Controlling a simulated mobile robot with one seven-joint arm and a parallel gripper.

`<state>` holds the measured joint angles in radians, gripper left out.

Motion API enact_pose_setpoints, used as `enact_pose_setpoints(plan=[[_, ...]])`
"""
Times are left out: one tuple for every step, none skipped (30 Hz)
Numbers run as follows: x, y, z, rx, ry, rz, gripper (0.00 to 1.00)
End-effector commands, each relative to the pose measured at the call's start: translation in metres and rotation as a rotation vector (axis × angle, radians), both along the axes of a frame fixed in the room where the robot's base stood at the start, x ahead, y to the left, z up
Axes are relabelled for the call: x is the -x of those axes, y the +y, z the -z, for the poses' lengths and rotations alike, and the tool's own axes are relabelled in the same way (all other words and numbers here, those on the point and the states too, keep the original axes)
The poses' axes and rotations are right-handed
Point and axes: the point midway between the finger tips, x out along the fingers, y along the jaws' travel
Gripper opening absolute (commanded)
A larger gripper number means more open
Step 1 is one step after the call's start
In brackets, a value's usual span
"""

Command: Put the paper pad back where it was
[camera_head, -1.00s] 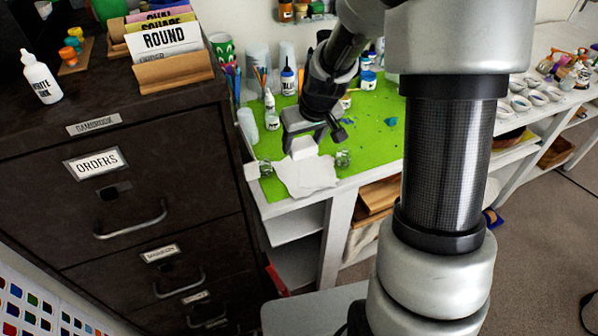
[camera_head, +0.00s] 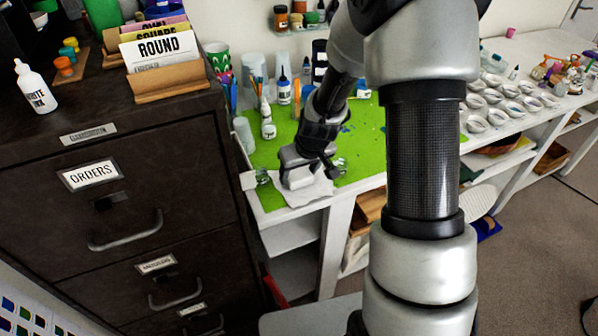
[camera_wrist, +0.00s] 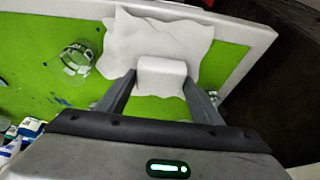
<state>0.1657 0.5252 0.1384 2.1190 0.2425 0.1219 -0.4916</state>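The paper pad is a small white block (camera_wrist: 162,77) between my two fingers in the wrist view. In the head view the pad (camera_head: 300,179) shows below my gripper (camera_head: 298,168). My gripper, also in the wrist view (camera_wrist: 161,80), is shut on it. A crumpled white sheet (camera_wrist: 150,35) lies under and beyond the pad on the green mat (camera_wrist: 40,35). The sheet also shows in the head view (camera_head: 318,191). The pad is at or just above the sheet; I cannot tell whether it touches.
A clear glass cup (camera_wrist: 77,58) stands beside the sheet, and another small glass (camera_head: 262,176) stands on its left in the head view. White bottles (camera_head: 268,128) stand behind. A dark filing cabinet (camera_head: 150,205) borders the bench on the left. The mat is clear farther right.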

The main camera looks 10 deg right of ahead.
Motion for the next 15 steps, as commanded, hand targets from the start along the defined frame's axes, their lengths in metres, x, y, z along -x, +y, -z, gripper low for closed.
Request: enact_pose_setpoints(plan=[[-0.0001,0.0001,-0.0008,0.000,0.000,0.000,0.69],[0.0000,0.0001,-0.0007,0.000,0.000,0.000,0.74],[0.0000,0.0001,-0.0007,0.000,0.000,0.000,0.76],[-0.0001,0.0001,-0.0008,0.000,0.000,0.000,0.76],[-0.0001,0.0001,-0.0008,0.000,0.000,0.000,0.76],[-0.0001,0.0001,-0.0008,0.000,0.000,0.000,0.76],[-0.0001,0.0001,-0.0008,0.000,0.000,0.000,0.76],[-0.0001,0.0001,-0.0008,0.000,0.000,0.000,0.76],[-0.0001,0.0001,-0.0008,0.000,0.000,0.000,0.76],[0.0000,0.0001,-0.0010,0.000,0.000,0.000,0.76],[0.0000,0.0001,-0.0017,0.000,0.000,0.000,0.76],[-0.0001,0.0001,-0.0034,0.000,0.000,0.000,0.76],[-0.0001,0.0001,-0.0054,0.000,0.000,0.000,0.76],[0.0001,0.0000,-0.0071,0.000,-0.001,0.000,0.76],[0.0016,-0.0005,-0.0106,0.001,-0.002,0.000,0.76]])
